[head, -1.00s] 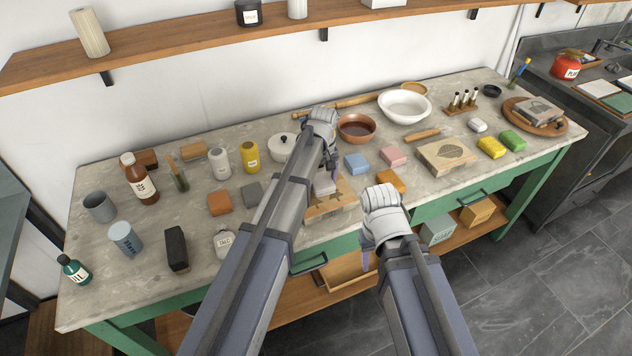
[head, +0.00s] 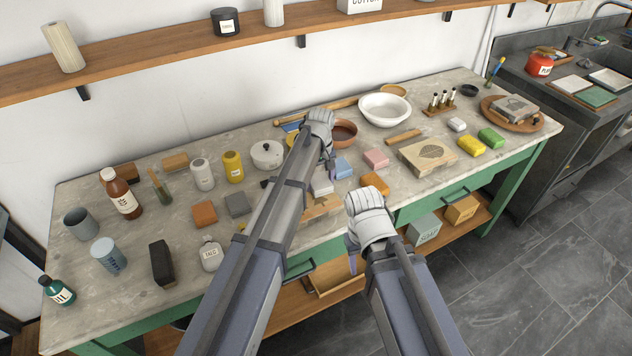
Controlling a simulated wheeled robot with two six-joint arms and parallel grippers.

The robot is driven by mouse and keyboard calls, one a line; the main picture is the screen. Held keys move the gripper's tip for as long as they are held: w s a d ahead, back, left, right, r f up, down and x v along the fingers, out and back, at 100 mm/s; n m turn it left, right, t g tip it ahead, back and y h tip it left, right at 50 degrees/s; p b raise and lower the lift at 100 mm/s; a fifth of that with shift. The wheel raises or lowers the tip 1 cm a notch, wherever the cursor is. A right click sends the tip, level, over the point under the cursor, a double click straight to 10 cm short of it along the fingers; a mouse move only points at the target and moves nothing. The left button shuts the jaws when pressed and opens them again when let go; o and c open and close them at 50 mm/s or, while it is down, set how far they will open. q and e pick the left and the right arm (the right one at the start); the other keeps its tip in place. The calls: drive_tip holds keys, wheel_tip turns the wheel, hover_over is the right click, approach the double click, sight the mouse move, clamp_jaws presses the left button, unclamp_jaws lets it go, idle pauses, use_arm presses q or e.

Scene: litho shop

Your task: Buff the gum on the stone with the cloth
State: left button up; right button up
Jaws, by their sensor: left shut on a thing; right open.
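A pale block-shaped stone (head: 318,208) with a dark print lies at the table's front edge, partly hidden behind my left arm. A small whitish pad, seemingly the cloth (head: 322,187), is at the stone's back part, below my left gripper (head: 328,168). My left gripper is shut on it, though the arm hides most of the grip; I cannot tell whether the pad touches the stone. My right gripper (head: 352,262) is open and empty, in front of the table edge. A second stone (head: 428,157) with a leaf print lies farther right.
Blue (head: 342,168), pink (head: 376,158) and orange (head: 374,182) blocks lie close to the right. A brown bowl (head: 344,133) and white basin (head: 385,110) stand behind. Bottles and cups fill the left of the grey tabletop (head: 140,268). A wooden shelf (head: 170,58) runs above.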

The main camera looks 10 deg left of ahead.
use_arm(q)
drive_tip(key=shift+w+d+f, duration=0.1)
drive_tip(key=shift+w+d, duration=0.4)
drive_tip(key=shift+d, duration=0.25)
drive_tip(key=shift+w+d, duration=0.5)
drive_tip(key=shift+d, duration=0.2)
wheel_tip(320, 180, up, 6)
drive_tip(key=p, duration=0.5)
drive_tip(key=shift+p, duration=0.4)
wheel_tip(320, 180, up, 3)
drive_tip(key=p, duration=0.3)
